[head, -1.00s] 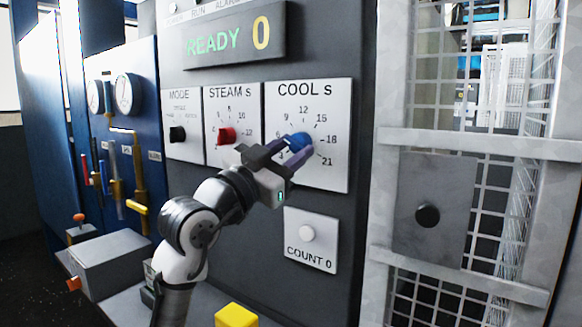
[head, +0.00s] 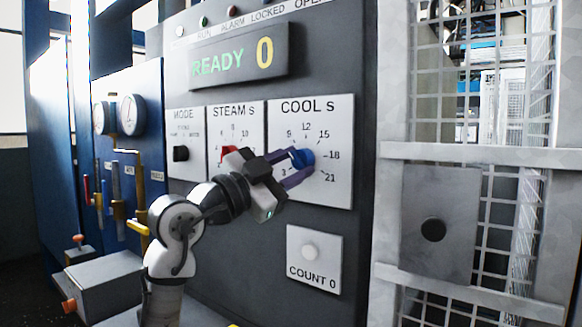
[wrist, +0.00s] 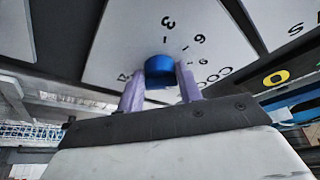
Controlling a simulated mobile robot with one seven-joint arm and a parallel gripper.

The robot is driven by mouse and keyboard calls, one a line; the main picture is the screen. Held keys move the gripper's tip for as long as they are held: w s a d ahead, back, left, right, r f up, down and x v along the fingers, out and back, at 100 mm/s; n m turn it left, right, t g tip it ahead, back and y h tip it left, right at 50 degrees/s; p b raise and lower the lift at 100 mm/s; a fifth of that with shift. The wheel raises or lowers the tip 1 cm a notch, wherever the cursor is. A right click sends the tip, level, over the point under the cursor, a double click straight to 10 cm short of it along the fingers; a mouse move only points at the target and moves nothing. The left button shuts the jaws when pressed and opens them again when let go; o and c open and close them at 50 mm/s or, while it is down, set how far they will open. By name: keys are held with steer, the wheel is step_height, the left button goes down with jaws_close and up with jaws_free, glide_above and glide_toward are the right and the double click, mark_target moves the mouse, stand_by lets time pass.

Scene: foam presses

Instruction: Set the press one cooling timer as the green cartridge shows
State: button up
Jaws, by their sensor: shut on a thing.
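The blue knob (head: 304,159) of the COOL s timer sits on a white dial plate (head: 335,186) on the dark press panel, with marks from 3 to 21 around it. My gripper (head: 297,166) is shut on this knob, its two purple fingers on opposite sides. In the wrist view the blue knob (wrist: 159,71) shows between the fingers of my gripper (wrist: 160,84). I cannot make out where the knob's pointer stands. No green cartridge is in view.
Left of the timer are the red STEAM s knob (head: 229,153), partly hidden by my gripper, and the black MODE knob (head: 181,153). A READY 0 display (head: 238,60) is above, a COUNT 0 plate (head: 314,273) below. A mesh guard (head: 480,150) stands right.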

steer(key=o, duration=1)
steer(key=shift+c, duration=0.2)
steer(key=b+v, duration=0.4)
steer(key=v, duration=1)
